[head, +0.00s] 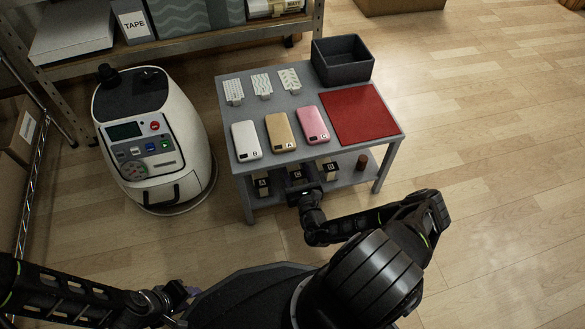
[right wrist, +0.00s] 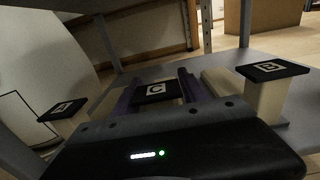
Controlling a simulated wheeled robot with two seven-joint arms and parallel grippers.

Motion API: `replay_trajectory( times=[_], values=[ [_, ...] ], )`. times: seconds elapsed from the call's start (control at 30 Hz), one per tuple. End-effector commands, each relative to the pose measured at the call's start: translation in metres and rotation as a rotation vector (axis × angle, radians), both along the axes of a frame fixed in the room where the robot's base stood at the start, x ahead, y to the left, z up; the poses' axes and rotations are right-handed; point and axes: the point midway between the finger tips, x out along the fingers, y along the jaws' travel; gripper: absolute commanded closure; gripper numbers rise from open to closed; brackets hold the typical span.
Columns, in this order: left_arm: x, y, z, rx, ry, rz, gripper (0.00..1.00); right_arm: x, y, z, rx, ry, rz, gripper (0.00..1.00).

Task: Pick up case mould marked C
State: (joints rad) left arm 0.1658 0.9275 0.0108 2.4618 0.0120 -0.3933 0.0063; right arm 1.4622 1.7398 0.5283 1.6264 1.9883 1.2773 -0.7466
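The case mould marked C (head: 297,174) is a small block with a black top on the table's lower shelf, between the moulds marked A (head: 262,184) and B (head: 330,167). My right gripper (head: 300,186) reaches in under the tabletop at mould C. In the right wrist view, mould C (right wrist: 157,91) lies between the two purple fingers (right wrist: 158,90), which look spread around it. Whether they touch it is unclear, and its lower part is hidden. My left gripper (head: 178,294) is at the lower left, away from the table, and its opening is unclear.
The grey tabletop (head: 290,95) above the shelf bears white, gold and pink phone cases, a red mat (head: 362,115) and a dark bin (head: 342,60). A brown cylinder (head: 362,162) stands right on the shelf. A white machine (head: 150,140) stands left of the table.

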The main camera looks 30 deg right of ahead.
Motion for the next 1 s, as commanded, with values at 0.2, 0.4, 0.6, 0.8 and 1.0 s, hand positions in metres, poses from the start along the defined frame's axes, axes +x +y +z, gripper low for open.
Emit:
replay_trajectory(
  times=[0.2,0.4,0.6,0.8,1.0],
  values=[
    [-0.0002,-0.0001,-0.0001,0.0,0.0,0.0,0.64,-0.0001,0.0001,-0.0001,0.0,0.0,0.0,0.68],
    [-0.0002,-0.0001,-0.0001,0.0,0.0,0.0,0.64,-0.0001,0.0,-0.0001,0.0,0.0,0.0,0.84],
    [-0.0002,-0.0001,-0.0001,0.0,0.0,0.0,0.64,-0.0001,-0.0001,-0.0001,0.0,0.0,0.0,1.0],
    [-0.0002,0.0,-0.0001,0.0,0.0,0.0,0.64,-0.0001,-0.0001,-0.0001,0.0,0.0,0.0,1.0],
    [-0.0001,0.0,0.0,0.0,0.0,0.0,0.64,0.0001,-0.0003,0.0006,-0.001,-0.002,-0.001,1.0]
  ],
)
